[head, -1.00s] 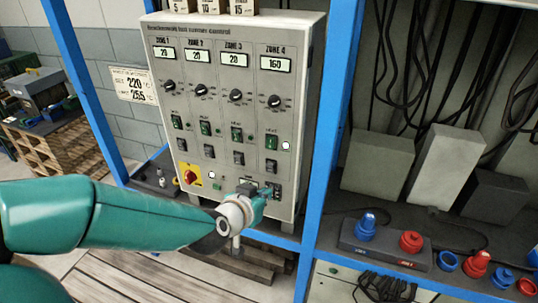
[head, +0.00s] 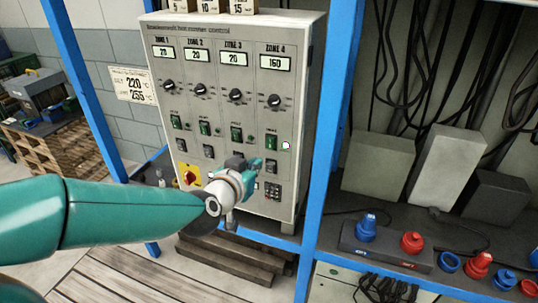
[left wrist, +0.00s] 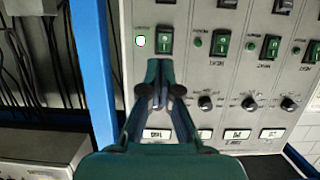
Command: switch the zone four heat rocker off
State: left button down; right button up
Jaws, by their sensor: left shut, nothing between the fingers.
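The grey control box (head: 232,55) has columns marked ZONE 1 to ZONE 4. The zone four display (head: 276,61) reads 160. The zone four heat rocker (head: 271,142) is green; it also shows in the left wrist view (left wrist: 165,40), which is upside down. The lamp (head: 286,146) beside it is lit white. My left gripper (head: 264,167) is shut and empty, in front of the panel just below this rocker. In the left wrist view its fingertips (left wrist: 159,66) are close to the rocker's edge; I cannot tell whether they touch.
Other green rockers (head: 236,134) and knobs (head: 235,96) sit to the left. A red and yellow main switch (head: 190,176) is low on the panel. A blue post (head: 330,130) stands just right of the box. Red and blue connectors (head: 411,241) lie on the right shelf.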

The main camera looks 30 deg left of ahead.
aim_at(274, 148)
pick_arm(q)
jog(key=x, duration=1)
jog(key=shift+w+a, duration=0.15)
jog(key=shift+w, duration=0.05)
